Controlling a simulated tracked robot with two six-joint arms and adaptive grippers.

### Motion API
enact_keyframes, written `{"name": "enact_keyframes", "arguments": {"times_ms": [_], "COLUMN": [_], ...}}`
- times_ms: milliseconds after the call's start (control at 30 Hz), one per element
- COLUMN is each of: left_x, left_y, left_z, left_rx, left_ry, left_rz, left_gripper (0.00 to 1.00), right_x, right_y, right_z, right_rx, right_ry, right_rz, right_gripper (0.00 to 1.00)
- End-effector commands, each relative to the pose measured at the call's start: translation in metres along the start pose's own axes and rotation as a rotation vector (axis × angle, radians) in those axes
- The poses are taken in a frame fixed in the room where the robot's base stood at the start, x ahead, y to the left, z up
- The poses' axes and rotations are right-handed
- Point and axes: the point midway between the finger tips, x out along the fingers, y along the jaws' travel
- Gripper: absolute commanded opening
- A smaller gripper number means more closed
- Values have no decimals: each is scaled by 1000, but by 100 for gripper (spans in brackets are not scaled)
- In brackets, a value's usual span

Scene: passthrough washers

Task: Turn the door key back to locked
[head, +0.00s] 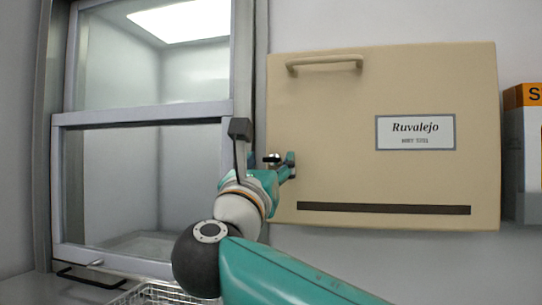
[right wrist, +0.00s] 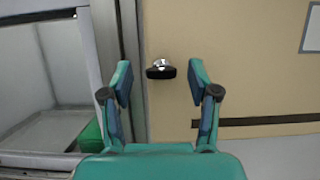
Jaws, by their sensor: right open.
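The door key (right wrist: 161,72) has a dark, flat bow that lies level, wider than tall, in front of a silver lock on the beige door (head: 410,185). In the head view the key (head: 271,160) shows at the door's left edge, partly crowded by the gripper. My right gripper (right wrist: 160,80) is open and empty. In the right wrist view its fingers stand on either side of the key with gaps at both sides. In the head view the right gripper (head: 284,169) is close to the door, partly hidden by my arm. My left gripper is out of view.
A pale handle (head: 325,63) sits at the door's top and a "Ruvalejo" label (head: 415,132) at its right. A framed glass window (head: 140,112) stands left of the door. A wire basket (head: 150,294) is below it. An orange-topped box (head: 525,96) is at far right.

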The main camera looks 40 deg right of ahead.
Motion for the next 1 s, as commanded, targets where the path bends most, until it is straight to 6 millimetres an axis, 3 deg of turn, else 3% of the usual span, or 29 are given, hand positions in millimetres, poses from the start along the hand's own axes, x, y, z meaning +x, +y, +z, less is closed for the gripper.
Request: {"name": "enact_keyframes", "arguments": {"times_ms": [367, 733, 1000], "left_x": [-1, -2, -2], "left_y": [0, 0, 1], "left_z": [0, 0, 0], "left_rx": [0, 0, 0], "left_ry": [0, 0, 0], "left_rz": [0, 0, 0], "left_gripper": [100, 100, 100], "right_x": [6, 6, 6], "right_y": [0, 0, 0], "right_z": [0, 0, 0], "right_rx": [0, 0, 19], "right_ry": [0, 0, 1], "right_rz": [0, 1, -9], "right_gripper": [60, 0, 0]}}
